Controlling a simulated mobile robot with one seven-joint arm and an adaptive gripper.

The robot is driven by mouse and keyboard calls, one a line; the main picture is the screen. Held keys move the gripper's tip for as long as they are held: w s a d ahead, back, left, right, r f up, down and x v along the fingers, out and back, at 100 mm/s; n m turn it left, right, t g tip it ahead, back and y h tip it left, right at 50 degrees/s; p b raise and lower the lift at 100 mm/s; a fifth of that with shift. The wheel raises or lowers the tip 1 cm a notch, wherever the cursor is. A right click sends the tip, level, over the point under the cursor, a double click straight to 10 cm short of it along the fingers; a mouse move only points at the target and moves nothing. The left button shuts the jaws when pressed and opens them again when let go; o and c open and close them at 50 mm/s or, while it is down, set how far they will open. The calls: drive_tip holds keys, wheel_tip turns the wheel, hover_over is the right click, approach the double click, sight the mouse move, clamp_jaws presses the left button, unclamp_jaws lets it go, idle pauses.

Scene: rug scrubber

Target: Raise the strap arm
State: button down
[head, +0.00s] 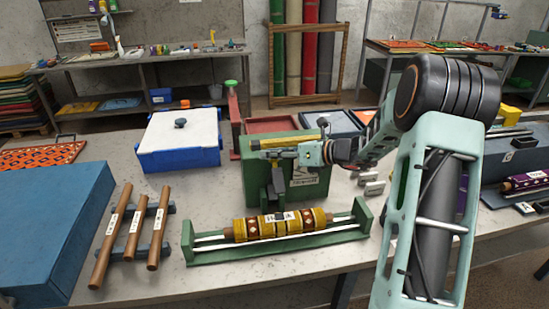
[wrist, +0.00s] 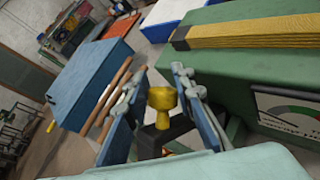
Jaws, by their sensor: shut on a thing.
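The green machine box (head: 314,189) stands mid-table and carries a gauge label; it also shows at the right of the wrist view (wrist: 235,75). A yellow knob (wrist: 162,98) on a dark arm (wrist: 163,138) stands beside the box, and I take this to be the strap arm. My gripper (head: 272,157) is at the box's front left, near its top edge. In the wrist view my gripper's blue fingers (wrist: 160,108) are either side of the knob, shut on it. In the head view my gripper hides the knob.
A yellow rolled rug (head: 280,224) lies on a green cradle (head: 290,251) in front of the box. A blue-and-white bin (head: 180,140) stands behind left. Wooden rollers (head: 135,232) and a large blue box (head: 50,225) are at left. A yellow strip (wrist: 255,33) tops the machine.

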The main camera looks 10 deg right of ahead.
drive_tip(key=shift+w+d+f, duration=0.2)
drive_tip(key=shift+w+f, duration=0.2)
drive_tip(key=shift+w, duration=0.4)
drive_tip(key=shift+f, duration=0.1)
drive_tip(key=c, duration=2)
unclamp_jaws()
drive_tip(key=o, duration=0.4)
drive_tip(key=shift+w+d+f, duration=0.1)
drive_tip(key=shift+w, duration=0.05)
drive_tip(key=shift+r, duration=0.2)
drive_tip(key=shift+d+r, duration=0.1)
drive_tip(key=v, duration=1.1)
drive_tip(key=shift+s+d+r, duration=0.15)
drive_tip(key=shift+s, duration=0.15)
